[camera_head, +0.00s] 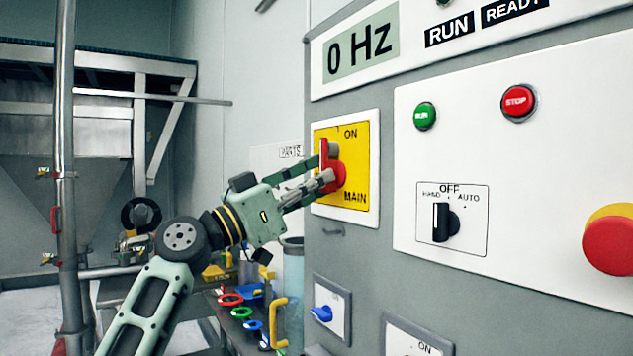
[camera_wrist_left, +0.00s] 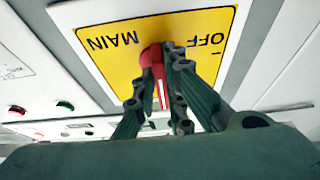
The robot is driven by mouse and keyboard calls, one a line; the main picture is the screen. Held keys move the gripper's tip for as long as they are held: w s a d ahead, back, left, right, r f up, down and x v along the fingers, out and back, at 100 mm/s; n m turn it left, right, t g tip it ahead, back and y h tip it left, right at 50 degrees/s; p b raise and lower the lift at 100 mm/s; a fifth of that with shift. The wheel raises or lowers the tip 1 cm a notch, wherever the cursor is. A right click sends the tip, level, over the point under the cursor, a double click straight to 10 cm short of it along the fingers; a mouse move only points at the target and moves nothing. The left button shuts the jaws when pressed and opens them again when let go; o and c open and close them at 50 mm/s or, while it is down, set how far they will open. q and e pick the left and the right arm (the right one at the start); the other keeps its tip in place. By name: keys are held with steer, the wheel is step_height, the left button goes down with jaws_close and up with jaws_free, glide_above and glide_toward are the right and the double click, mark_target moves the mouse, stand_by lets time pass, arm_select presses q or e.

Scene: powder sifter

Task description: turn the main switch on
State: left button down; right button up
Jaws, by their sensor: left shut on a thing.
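The main switch is a red rotary handle (camera_head: 334,174) on a yellow plate (camera_head: 361,134) marked ON at the top and MAIN at the lower right. In the head view the handle looks close to upright, its raised grip towards ON. My left gripper (camera_head: 326,168) is shut on the red handle, with fingers on both sides of it. The left wrist view shows the handle (camera_wrist_left: 155,65) between the fingers (camera_wrist_left: 163,75), with OFF and MAIN on the yellow plate (camera_wrist_left: 118,62). The fingers hide part of the handle. My right gripper is not in view.
A white panel to the right carries a green RUN button (camera_head: 425,116), a red STOP button (camera_head: 518,102), a HAND/OFF/AUTO selector (camera_head: 445,222) and a large red button (camera_head: 609,245). A blue switch (camera_head: 322,313) is below. Coloured tools lie on a low bench (camera_head: 224,312).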

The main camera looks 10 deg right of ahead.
arm_select(q)
steer(key=shift+d+f, duration=0.1)
steer(key=shift+f, duration=0.15)
steer(key=c, duration=2.1)
jaws_free()
steer(key=shift+w+r, duration=0.1)
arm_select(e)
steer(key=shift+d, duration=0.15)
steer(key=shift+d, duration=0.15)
arm_select(q)
steer(key=v, duration=1.2)
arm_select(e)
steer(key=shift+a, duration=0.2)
